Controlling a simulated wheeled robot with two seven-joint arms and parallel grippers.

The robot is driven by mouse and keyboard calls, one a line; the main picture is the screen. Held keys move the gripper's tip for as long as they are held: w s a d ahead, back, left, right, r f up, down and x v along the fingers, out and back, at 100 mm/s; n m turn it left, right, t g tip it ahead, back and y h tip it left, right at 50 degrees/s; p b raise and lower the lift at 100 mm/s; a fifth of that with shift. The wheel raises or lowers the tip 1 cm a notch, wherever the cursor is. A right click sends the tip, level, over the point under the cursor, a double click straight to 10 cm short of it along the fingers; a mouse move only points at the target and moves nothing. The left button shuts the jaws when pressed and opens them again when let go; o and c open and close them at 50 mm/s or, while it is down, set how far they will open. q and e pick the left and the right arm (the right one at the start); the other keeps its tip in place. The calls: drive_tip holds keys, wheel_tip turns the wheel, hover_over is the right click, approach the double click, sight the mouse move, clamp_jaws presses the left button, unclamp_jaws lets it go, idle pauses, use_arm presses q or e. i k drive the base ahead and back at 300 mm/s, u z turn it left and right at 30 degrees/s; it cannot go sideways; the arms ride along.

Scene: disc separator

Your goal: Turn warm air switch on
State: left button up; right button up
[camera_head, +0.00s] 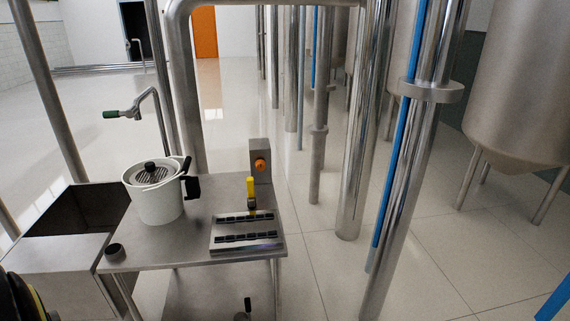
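No part is labelled legibly as the warm air switch. A grey box with an orange knob (261,165) stands at the back right of a metal table. In front of it is an upright yellow handle (251,187) with a dark lower part. A flat metal panel (216,238) with two rows of small black pieces lies on the table's right side. The pieces are too small to tell whether they are switches or how they are set. Neither of my grippers is in view.
A sink basin (68,215) with a tap (130,111) is at left. Steel pipes (360,150) and a tank (525,85) stand at right, with open tiled floor between.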

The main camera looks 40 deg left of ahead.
sight(260, 165)
drive_tip(key=i, duration=3.6)
drive_tip(key=u, duration=2.5)
